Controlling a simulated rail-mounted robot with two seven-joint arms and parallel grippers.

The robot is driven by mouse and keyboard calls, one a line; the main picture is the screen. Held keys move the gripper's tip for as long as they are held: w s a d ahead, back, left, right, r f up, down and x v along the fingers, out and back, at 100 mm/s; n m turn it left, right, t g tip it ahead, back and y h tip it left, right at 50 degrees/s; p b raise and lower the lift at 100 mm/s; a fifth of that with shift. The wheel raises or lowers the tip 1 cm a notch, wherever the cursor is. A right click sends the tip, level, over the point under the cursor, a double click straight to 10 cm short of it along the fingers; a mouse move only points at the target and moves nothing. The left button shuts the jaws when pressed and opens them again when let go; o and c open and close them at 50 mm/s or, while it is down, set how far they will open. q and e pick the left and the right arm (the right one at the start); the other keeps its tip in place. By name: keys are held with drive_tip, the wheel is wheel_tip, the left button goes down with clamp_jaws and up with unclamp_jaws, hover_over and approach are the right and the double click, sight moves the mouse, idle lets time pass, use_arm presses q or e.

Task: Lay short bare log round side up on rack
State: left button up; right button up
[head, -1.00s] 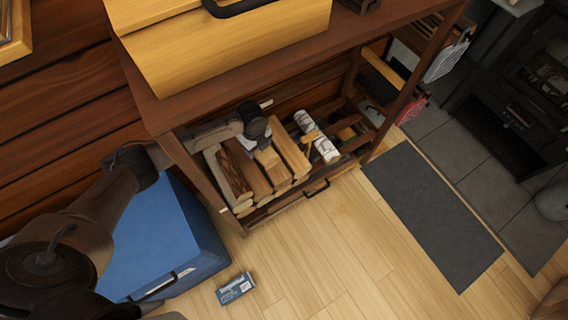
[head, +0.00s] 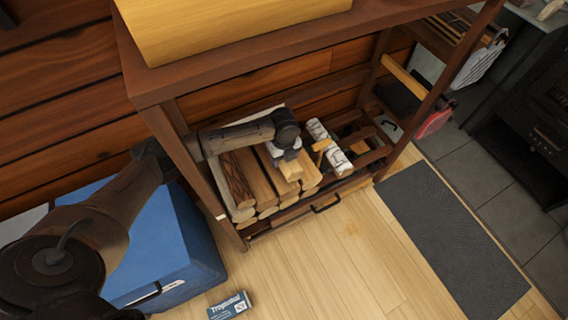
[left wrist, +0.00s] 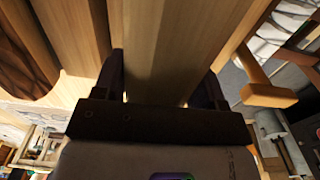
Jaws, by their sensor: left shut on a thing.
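The short bare log (head: 291,171), pale wood, is in my left gripper (head: 288,156) over the row of split logs in the rack. In the left wrist view the same log (left wrist: 160,50) runs between the two fingers (left wrist: 165,82), which are shut on it. Its far end and underside are hidden. Beside it in the rack (head: 211,198) lie a dark bark-faced log (head: 237,180), a plain log (head: 259,182) on the left and another pale log (head: 309,178) on the right. I cannot tell whether the held log touches the logs below. My right gripper is not in view.
A dark tabletop (head: 200,72) overhangs the rack. A blue box (head: 170,250) and small carton (head: 230,305) stand left. The floor (head: 345,240) in front is clear.

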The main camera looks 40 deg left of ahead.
use_arm(q)
wheel_tip(320, 180, down, 3)
drive_tip(key=shift+w+f+b, duration=0.1)
drive_tip(key=shift+f+b, duration=0.05)
drive_tip(key=shift+b, duration=0.8)
drive_tip(key=o, duration=1.1)
wheel_tip(320, 180, up, 12)
drive_tip(key=p, duration=0.7)
